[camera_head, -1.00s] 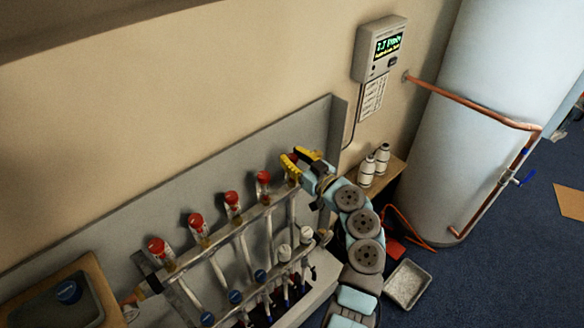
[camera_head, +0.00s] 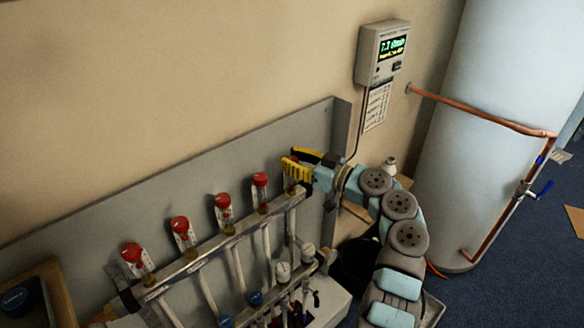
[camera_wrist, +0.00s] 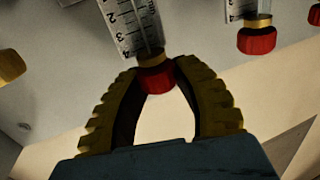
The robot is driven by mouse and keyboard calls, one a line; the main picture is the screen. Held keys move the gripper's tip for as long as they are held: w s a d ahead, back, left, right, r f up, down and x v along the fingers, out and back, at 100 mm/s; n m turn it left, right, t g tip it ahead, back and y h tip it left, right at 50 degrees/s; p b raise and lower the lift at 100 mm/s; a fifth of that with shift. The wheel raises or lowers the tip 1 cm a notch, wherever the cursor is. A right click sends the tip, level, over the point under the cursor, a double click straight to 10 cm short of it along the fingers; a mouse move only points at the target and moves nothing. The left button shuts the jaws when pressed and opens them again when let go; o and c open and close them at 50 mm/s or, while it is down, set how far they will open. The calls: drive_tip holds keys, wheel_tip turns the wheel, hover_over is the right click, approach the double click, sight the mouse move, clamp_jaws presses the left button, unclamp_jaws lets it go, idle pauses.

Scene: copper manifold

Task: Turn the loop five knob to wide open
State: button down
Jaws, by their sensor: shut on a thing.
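The copper manifold's upper bar (camera_head: 215,249) carries a row of red-capped flow meters along the grey back panel. My gripper (camera_head: 290,165), with yellow ribbed fingers, is at the right-hand end of this row. In the wrist view my gripper (camera_wrist: 158,72) has its fingertips closed on both sides of a red knob (camera_wrist: 156,80). The knob sits on a brass collar below a clear scale tube (camera_wrist: 130,25) marked 2, 3, 4. In the head view the fingers mostly hide this knob, and I cannot tell how far it is turned.
A neighbouring red knob (camera_wrist: 257,41) is close in the wrist view. Other red knobs (camera_head: 260,180) continue leftward. White caps (camera_head: 283,271) and blue caps (camera_head: 256,298) are below. A wall display (camera_head: 392,47) hangs above right; a white tank (camera_head: 480,120) stands right.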

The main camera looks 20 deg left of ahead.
drive_tip(key=shift+n+g+b, duration=1.1)
drive_tip(key=shift+g+b, duration=0.6)
drive_tip(key=shift+b, duration=1.75)
drive_tip(key=c, duration=0.7)
unclamp_jaws()
drive_tip(key=d, duration=0.7)
drive_tip(key=shift+d, duration=0.3)
